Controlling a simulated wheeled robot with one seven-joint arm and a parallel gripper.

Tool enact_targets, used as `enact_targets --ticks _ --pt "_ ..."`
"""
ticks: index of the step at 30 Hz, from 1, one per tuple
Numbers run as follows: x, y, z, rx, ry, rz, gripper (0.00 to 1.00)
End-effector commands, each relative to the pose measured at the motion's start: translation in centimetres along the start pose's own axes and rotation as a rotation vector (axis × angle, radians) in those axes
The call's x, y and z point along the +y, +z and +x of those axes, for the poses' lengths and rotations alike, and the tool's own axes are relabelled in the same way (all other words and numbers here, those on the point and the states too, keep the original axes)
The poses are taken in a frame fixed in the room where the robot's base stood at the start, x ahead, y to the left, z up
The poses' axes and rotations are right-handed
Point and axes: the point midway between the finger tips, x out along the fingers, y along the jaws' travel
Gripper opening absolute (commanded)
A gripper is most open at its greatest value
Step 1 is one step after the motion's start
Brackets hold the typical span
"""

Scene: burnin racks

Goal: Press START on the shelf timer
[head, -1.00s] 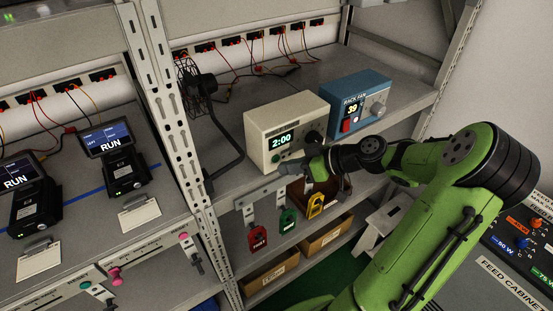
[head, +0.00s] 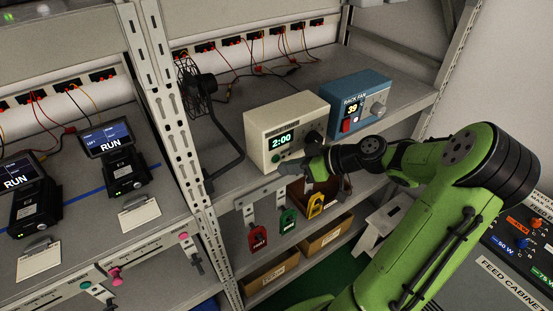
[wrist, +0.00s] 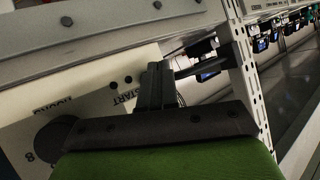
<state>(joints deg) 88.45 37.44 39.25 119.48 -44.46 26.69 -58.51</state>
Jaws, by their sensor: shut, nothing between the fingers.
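The shelf timer is a cream box (head: 262,125) on the rack shelf, with a lit display (head: 282,140) reading 2:00. A small green button (head: 276,158) sits below the display. In the wrist view its pale front panel (wrist: 85,103) carries a START label and a dark dial (wrist: 57,138). My gripper (head: 284,169) is shut and empty, at the timer's lower front, just right of and below the green button. Its closed fingers also show in the wrist view (wrist: 155,80), beside the START label. I cannot tell whether they touch the panel; the button is not clear in that view.
A blue rack fan box (head: 365,95) reading 39 stands right of the timer. A black fan (head: 192,85) stands to the left behind a perforated upright (head: 165,110). Red, green and yellow tags (head: 288,219) hang below the shelf edge, above cardboard bins (head: 325,237).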

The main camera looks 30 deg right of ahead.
Motion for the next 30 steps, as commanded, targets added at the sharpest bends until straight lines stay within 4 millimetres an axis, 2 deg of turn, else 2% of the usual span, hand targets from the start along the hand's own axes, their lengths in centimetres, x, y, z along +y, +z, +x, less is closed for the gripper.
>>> enact_targets --ticks 30 --pt "0.51 -0.54 0.72 0.0 0.0 0.0 0.0"
